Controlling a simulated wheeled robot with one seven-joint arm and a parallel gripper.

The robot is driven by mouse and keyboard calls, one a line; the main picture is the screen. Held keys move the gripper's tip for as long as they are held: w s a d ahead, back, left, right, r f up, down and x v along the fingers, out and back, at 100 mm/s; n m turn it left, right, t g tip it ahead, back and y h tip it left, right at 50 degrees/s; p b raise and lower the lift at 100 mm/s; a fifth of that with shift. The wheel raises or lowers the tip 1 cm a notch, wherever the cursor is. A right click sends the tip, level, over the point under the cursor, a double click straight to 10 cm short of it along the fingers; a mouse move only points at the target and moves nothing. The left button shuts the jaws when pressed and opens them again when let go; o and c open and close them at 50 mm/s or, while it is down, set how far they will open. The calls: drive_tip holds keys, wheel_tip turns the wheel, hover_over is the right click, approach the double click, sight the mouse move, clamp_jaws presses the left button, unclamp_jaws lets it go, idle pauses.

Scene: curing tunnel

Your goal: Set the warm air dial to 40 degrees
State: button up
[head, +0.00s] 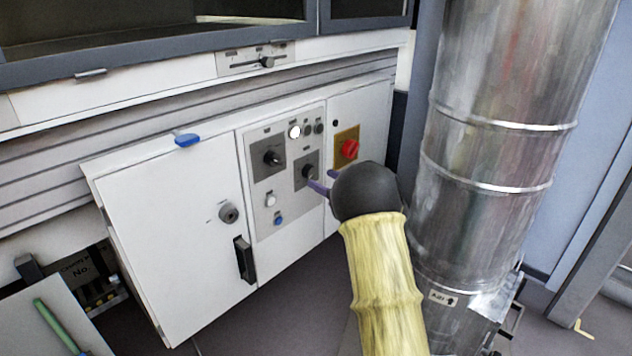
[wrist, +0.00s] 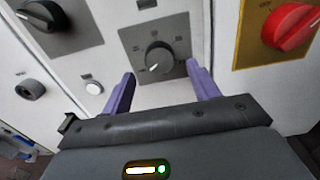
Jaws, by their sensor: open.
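The control panel (head: 262,216) is on the white cabinet front. A black dial (wrist: 158,58) on a grey plate with printed marks faces my gripper in the wrist view; its pale pointer mark is toward the lower left. The print is too small to read. In the head view this dial (head: 309,171) is just beyond my fingers. A second black dial (head: 273,156) is to its upper left; which is the warm air dial I cannot tell. My gripper (wrist: 160,85) is open, its purple fingers at either side below the dial, with nothing between them.
A red rotary switch (head: 349,150) on a yellow plate is to the right. A white lamp (head: 295,132) and blue button (head: 278,219) are on the panel. A large metal duct (head: 485,150) stands close right of my arm. A black door handle (head: 244,260) is lower left.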

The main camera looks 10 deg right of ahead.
sight(313, 174)
drive_tip(key=shift+b+x, duration=0.45)
drive_tip(key=shift+x, duration=1.5)
drive_tip(key=c, duration=1)
drive_tip(key=shift+o, duration=0.2)
